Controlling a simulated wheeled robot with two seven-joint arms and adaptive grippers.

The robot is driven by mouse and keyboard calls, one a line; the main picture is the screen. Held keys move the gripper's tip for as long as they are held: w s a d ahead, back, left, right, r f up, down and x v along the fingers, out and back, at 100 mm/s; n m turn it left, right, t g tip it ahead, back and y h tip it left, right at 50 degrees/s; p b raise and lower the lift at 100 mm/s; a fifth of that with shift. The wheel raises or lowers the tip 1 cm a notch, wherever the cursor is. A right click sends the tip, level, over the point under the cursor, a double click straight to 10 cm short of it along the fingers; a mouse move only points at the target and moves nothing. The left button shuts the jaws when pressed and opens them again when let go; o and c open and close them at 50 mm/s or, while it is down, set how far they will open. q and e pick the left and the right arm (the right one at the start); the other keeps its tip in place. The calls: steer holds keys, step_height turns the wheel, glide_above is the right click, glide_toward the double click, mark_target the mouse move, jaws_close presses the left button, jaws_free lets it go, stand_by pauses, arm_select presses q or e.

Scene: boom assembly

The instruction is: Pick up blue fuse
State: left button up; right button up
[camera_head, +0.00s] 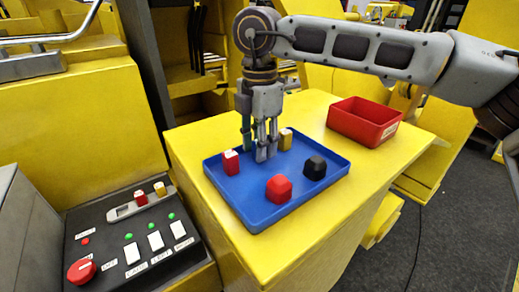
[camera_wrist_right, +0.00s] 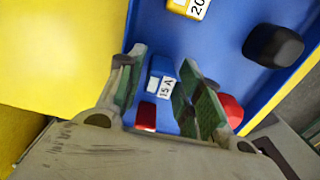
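The blue fuse (camera_wrist_right: 161,78), with a white 15A label, shows in the wrist view on the floor of the blue tray (camera_head: 254,203). It lies between the two fingers of my right gripper (camera_wrist_right: 162,62), with a visible gap to the right finger. In the head view my right gripper (camera_head: 265,150) points straight down into the tray, and I cannot make out the blue fuse there. The right gripper looks open. Whether the left finger touches the fuse is unclear. My left gripper is not in view.
The tray also holds a red fuse (camera_head: 231,162), a yellow fuse (camera_head: 285,139), a red block (camera_head: 279,188) and a black block (camera_head: 315,167). A red bin (camera_head: 363,122) stands behind right on the yellow table (camera_head: 186,138). A control panel (camera_head: 130,240) is at lower left.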

steer(key=c, duration=0.7)
steer(key=shift+r, duration=0.1)
step_height(320, 180, up, 8)
steer(key=shift+r+b, duration=0.15)
steer(key=shift+b, duration=0.9)
steer(key=shift+r, duration=0.8)
